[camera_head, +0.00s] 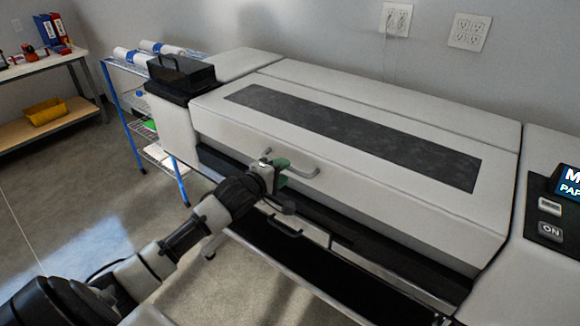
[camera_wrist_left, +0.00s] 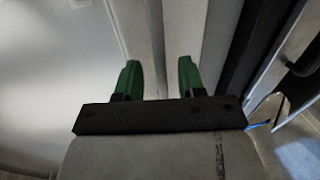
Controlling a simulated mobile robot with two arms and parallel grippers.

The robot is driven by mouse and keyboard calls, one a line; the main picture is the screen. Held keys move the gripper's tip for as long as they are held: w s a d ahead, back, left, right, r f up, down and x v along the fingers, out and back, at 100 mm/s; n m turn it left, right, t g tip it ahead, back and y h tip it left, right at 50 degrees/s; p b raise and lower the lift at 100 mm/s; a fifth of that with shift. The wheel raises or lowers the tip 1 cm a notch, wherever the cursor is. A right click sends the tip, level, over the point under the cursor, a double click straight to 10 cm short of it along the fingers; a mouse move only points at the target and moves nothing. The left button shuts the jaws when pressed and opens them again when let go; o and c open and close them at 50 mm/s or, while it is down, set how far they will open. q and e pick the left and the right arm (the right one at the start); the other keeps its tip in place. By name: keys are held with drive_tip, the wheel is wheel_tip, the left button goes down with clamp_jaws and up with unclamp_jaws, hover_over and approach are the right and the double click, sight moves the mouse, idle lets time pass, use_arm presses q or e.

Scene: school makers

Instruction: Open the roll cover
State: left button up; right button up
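The roll cover (camera_head: 228,128) is the long pale lid of the large-format printer. It has a dark strip (camera_head: 360,137) on top and looks closed. A pale bar handle (camera_head: 303,173) sits on its front face. My left gripper (camera_head: 281,172) is at this handle, with its green fingers over or beside the left half of the bar. In the left wrist view, the two green fingers (camera_wrist_left: 160,72) stand apart with a gap between them. Pale surfaces show behind them, and I cannot tell whether the bar lies between the fingers. My right gripper is out of view.
Below the cover is a dark catch tray (camera_head: 310,262) with a metal frame. A control panel (camera_head: 549,220) with buttons is at the right. A black box (camera_head: 181,74) stands on the printer's left end. A blue wire rack (camera_head: 120,90) and a workbench (camera_head: 50,62) stand farther left.

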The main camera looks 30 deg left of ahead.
use_arm(q)
drive_tip(key=shift+x, duration=1.7)
clamp_jaws()
